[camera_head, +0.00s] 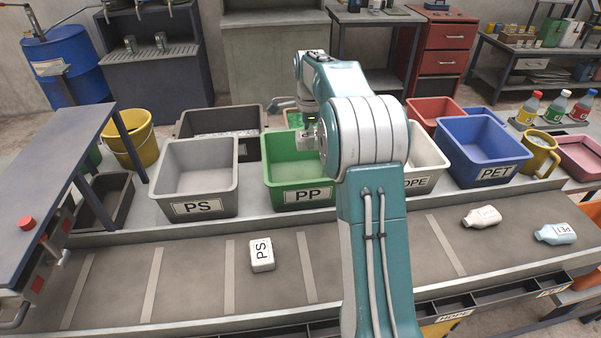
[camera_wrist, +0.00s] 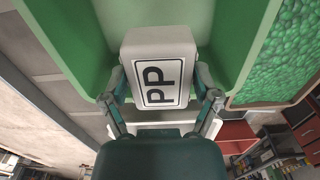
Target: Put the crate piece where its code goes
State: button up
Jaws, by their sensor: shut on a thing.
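The crate piece (camera_wrist: 158,70) is a pale block with a black-on-white PP label. My gripper (camera_wrist: 160,92) is shut on it, one finger on each side, in the wrist view. The green walls of the PP bin (camera_wrist: 75,35) lie behind and around the piece in that view. In the head view the green PP bin (camera_head: 283,172) stands behind the belt, with its label facing front.
A grey PS bin (camera_head: 205,165) stands left of it; a white HDPE bin (camera_head: 428,155) and blue PET bin (camera_head: 480,150) stand right. The belt (camera_head: 200,270) carries a PS block (camera_head: 262,255) and two bottles (camera_head: 482,217). Green granules (camera_wrist: 285,60) fill a neighbouring container.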

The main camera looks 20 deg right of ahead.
jog(key=shift+a+f, duration=0.2)
jog(key=shift+f, duration=0.45)
jog(key=shift+a+f, duration=0.2)
jog(key=shift+f, duration=0.4)
jog(key=shift+d, duration=0.1)
jog(key=o, duration=1)
jog(key=shift+d, duration=0.15)
jog(key=shift+c, duration=0.2)
jog(key=shift+r, duration=0.1)
notch_tip(320, 180, up, 12)
jog(key=shift+f, duration=0.15)
